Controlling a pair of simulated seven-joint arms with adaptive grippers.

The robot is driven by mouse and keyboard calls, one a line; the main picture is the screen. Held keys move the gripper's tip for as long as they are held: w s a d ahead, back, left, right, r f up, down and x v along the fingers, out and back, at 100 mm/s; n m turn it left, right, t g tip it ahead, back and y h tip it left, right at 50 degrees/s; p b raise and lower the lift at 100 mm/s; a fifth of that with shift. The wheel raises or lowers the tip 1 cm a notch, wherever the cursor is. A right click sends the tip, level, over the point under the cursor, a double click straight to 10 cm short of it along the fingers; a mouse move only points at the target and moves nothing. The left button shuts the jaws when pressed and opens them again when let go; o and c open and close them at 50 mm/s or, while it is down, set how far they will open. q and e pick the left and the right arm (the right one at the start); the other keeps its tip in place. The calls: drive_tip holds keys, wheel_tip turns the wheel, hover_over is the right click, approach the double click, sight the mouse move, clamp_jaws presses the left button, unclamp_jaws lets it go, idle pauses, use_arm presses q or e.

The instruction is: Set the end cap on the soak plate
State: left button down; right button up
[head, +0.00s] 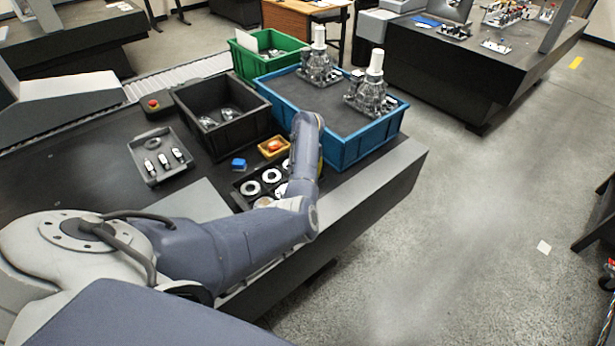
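I cannot tell for sure which part is the end cap. Bright metal parts (229,114) lie in a black bin (190,97), and pale ring-shaped parts (250,188) sit in a low black tray (239,200). A flat grey plate (190,203) lies on the dark bench at the left of that tray, partly behind my arm; it may be the soak plate. One arm of mine reaches in from the lower left, and its forearm bends up over the tray's right side. No gripper fingers show, so I cannot see whether anything is held.
A blue crate (364,148) holds two metal housings (318,67) with white cylinders on top. A green crate (241,62) stands behind it.

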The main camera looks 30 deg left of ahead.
use_arm(q)
drive_tip(key=shift+f, duration=0.3)
drive_tip(key=c, duration=0.9)
unclamp_jaws()
drive_tip(key=shift+c, duration=0.2)
drive_tip(key=shift+r, duration=0.1)
wheel_tip(320, 180, up, 18)
drive_tip(key=shift+s+d+f, duration=0.15)
drive_tip(key=shift+s+f, duration=0.1)
